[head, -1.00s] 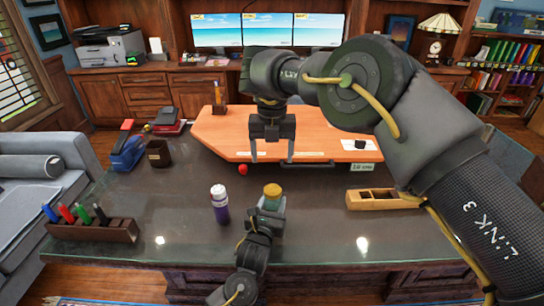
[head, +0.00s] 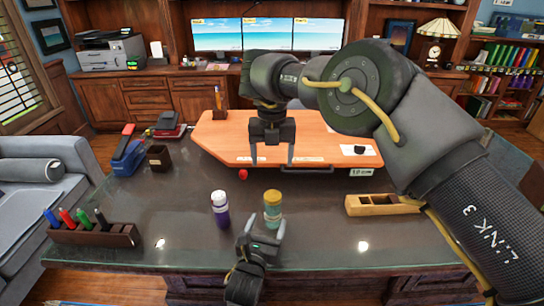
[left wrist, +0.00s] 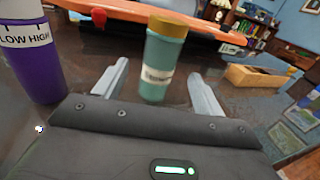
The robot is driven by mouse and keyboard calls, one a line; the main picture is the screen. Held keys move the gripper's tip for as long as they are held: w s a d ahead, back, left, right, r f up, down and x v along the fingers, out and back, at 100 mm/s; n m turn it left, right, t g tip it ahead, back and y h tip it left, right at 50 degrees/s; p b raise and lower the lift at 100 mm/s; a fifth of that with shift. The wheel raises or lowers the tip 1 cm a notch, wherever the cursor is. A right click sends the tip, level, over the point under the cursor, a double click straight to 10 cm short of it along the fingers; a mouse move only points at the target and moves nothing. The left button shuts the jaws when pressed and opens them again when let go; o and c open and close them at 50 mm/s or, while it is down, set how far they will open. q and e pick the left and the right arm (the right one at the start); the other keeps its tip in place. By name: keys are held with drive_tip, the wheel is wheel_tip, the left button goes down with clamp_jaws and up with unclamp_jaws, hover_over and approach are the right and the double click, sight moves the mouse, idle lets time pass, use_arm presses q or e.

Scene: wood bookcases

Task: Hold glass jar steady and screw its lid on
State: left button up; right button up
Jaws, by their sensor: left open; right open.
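The glass jar (head: 272,215) is teal with a pale label and stands upright on the dark desk. A gold lid (head: 273,196) sits on top of it; I cannot tell how tight it is. My left gripper (head: 263,231) is open on the near side of the jar. In the left wrist view the jar (left wrist: 160,66) and its lid (left wrist: 173,24) stand ahead between the spread fingers, apparently just beyond their tips. My right gripper (head: 272,157) is open and empty, pointing down above and behind the jar, over the orange board.
A purple bottle with a white top (head: 220,210) stands close left of the jar. A wooden plane (head: 378,204) lies to the right. A pen rack (head: 95,234) is at front left. The orange board (head: 215,140) and a small red ball (head: 243,174) are behind.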

use_arm(q)
drive_tip(key=v, duration=0.2)
drive_tip(key=shift+s+a+r+p, duration=0.1)
drive_tip(key=shift+s+r+p, duration=0.05)
drive_tip(key=shift+s+p, duration=0.25)
drive_tip(key=shift+s+a, duration=0.2)
drive_tip(key=shift+s, duration=0.45)
